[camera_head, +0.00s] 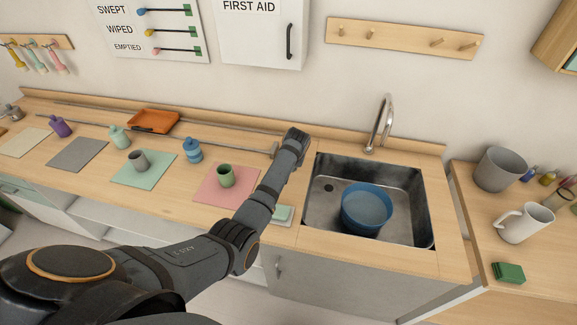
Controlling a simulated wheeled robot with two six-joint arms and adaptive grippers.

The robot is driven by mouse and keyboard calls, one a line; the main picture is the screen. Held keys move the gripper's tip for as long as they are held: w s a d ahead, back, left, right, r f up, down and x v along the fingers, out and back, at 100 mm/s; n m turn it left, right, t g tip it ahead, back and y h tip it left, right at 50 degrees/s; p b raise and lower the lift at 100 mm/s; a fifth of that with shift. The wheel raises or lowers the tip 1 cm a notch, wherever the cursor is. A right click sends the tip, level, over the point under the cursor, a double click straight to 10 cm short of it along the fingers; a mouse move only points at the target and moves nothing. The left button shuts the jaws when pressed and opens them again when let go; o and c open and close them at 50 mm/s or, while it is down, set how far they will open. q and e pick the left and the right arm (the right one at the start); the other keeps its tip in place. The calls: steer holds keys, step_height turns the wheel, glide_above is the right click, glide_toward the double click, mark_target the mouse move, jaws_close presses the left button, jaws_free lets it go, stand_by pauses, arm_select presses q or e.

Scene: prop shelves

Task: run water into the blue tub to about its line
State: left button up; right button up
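The blue tub (366,210) stands upright in the metal sink (323,222), right of the drain hole. I cannot make out its line or a water level inside. The curved metal tap (381,125) rises behind the sink, and I see no stream falling from it. No tap handle is clear in view. My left arm reaches across the counter, and its far end, at my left gripper (295,134), is by the back edge left of the sink. Its fingers cannot be made out. My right gripper is not in view.
Left of my arm are a green cup (225,176) on a pink mat, a blue stacked object (193,151) and an orange tray (154,121). On the right counter stand a grey bin (500,169), a white jug (526,223) and a green block (508,272).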

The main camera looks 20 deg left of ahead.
arm_select(q)
steer(key=shift+o, duration=1.1)
steer(key=shift+r, duration=0.1)
steer(key=v, duration=1.1)
steer(key=shift+s+d+r, duration=0.2)
steer(key=shift+r, duration=0.1)
